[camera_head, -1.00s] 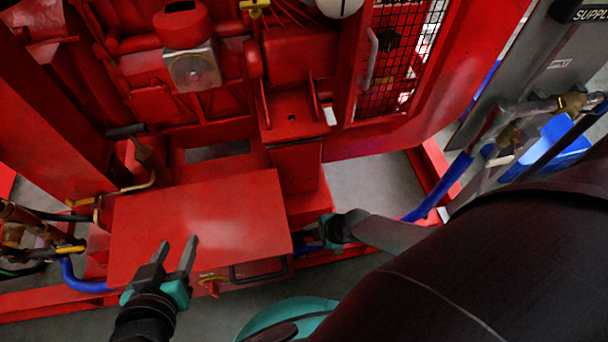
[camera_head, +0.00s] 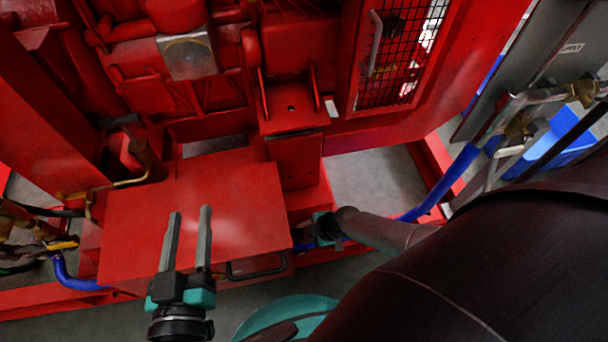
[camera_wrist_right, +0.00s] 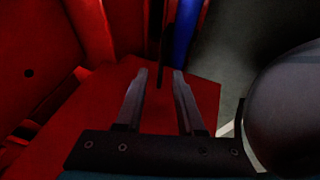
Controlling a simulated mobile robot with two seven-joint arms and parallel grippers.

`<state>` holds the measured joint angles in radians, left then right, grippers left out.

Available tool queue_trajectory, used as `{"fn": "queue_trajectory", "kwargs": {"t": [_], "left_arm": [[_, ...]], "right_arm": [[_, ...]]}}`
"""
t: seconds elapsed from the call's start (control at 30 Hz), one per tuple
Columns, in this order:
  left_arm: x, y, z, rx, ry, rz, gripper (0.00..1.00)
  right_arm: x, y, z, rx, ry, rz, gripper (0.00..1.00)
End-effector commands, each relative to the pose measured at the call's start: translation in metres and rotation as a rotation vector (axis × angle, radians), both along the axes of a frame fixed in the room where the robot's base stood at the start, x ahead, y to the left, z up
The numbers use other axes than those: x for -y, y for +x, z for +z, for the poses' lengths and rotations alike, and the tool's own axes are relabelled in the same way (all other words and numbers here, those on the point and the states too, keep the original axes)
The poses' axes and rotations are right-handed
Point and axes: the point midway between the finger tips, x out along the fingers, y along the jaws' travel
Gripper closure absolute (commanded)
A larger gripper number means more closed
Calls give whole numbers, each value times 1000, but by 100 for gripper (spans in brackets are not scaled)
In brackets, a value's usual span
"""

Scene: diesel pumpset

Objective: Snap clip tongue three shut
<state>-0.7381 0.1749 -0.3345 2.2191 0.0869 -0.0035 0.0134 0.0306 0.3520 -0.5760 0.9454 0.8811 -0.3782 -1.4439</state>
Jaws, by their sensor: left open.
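I cannot pick out clip tongue three in either view. A red box (camera_head: 240,205) with a flat lid and a black handle (camera_head: 257,267) on its near side stands low in the head view. My left gripper (camera_head: 190,213) is open and empty. Its two long grey fingers overlap the lid in the picture and hide part of the box's near edge. My right gripper (camera_head: 318,231) is at the box's right end, its fingers mostly hidden there. In the wrist view its fingers (camera_wrist_right: 159,75) are apart with nothing between them, above a red surface.
A blue hose (camera_head: 440,186) runs along the right, and another (camera_head: 72,278) lies at the lower left. A mesh door (camera_head: 403,55) and red engine parts stand behind the box. Brass-fitted pipes (camera_head: 520,122) are at the far right. Grey floor (camera_head: 375,180) shows right of the box.

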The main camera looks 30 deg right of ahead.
Motion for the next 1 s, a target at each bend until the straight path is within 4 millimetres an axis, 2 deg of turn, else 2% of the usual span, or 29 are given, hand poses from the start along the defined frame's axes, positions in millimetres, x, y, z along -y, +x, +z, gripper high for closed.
{"fn": "queue_trajectory", "kwargs": {"t": [0.5,0.83,1.0], "left_arm": [[2,-3,3,41,-28,4,50],[2,-3,3,40,-27,4,50],[2,-3,3,40,-27,4,50]], "right_arm": [[-2,2,-3,0,1,0,62],[-2,1,-3,0,1,0,100],[-2,1,-3,0,1,0,100]]}}
